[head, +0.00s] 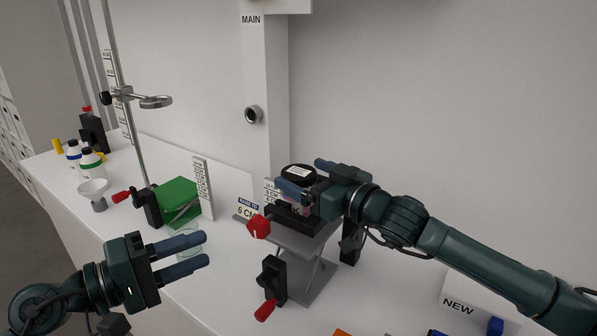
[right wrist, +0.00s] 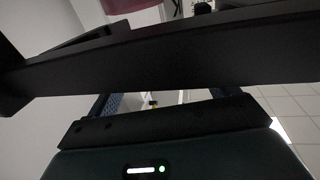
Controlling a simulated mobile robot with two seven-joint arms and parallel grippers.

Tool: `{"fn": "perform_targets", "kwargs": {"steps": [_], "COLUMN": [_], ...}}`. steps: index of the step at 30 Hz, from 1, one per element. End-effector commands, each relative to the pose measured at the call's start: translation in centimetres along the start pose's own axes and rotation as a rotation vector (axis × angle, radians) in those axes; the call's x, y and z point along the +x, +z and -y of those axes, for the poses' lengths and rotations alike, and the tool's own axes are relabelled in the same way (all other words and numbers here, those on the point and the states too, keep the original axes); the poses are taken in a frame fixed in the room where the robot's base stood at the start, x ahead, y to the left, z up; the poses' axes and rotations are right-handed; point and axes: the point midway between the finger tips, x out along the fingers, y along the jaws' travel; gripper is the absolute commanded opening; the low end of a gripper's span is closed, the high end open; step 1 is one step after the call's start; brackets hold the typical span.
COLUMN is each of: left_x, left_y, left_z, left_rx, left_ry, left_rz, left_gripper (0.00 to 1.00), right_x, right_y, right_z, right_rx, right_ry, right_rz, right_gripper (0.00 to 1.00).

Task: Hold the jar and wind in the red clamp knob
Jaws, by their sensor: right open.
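The jar, with a black lid and pale label (head: 299,171), is at the black clamp on top of a grey lab jack (head: 305,240). Its body is mostly hidden by my right gripper. The red clamp knob (head: 259,226) sticks out from the clamp's front left. My right gripper (head: 306,177) is open, with its blue fingers at the jar's height; I cannot tell if they touch it. A dark bar crosses the right wrist view and hides most of the space before the fingers. My left gripper (head: 206,249) is open and empty, left of the knob and apart from it.
A black crank with a red handle (head: 265,310) stands in front of the jack. A green block (head: 177,195), a ring stand (head: 155,101) and a glass dish (head: 188,238) are left. A NEW sign (head: 459,307) is at lower right. The white bench between dish and jack is clear.

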Motion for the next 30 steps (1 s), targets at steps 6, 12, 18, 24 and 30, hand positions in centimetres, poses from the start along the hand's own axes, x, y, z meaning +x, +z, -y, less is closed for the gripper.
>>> {"fn": "perform_targets", "kwargs": {"steps": [6, 12, 18, 24, 30], "left_x": [0.0, 0.0, 0.0, 0.0, 0.0], "left_y": [0.0, 0.0, 0.0, 0.0, 0.0], "left_z": [0.0, 0.0, 0.0, 0.0, 0.0], "left_rx": [-0.001, -0.001, -0.001, -0.001, -0.001], "left_ry": [0.0, 0.0, 0.0, 0.0, 0.0], "left_rz": [0.0, 0.0, 0.0, 0.0, 0.0], "left_gripper": [0.36, 0.36, 0.36, 0.36, 0.36], "right_x": [2.1, 2.5, 2.5, 2.4, 2.4], "right_y": [0.0, 0.0, 0.0, 0.0, 0.0], "right_z": [0.0, 0.0, 0.0, 0.0, 0.0], "right_rx": [0.0, 0.0, 0.0, 0.0, 0.0], "right_ry": [0.0, 0.0, 0.0, 0.0, 0.0], "right_rz": [-0.001, 0.0, 0.0, -0.001, 0.0], "right_gripper": [0.86, 0.86, 0.82, 0.66, 0.49]}}
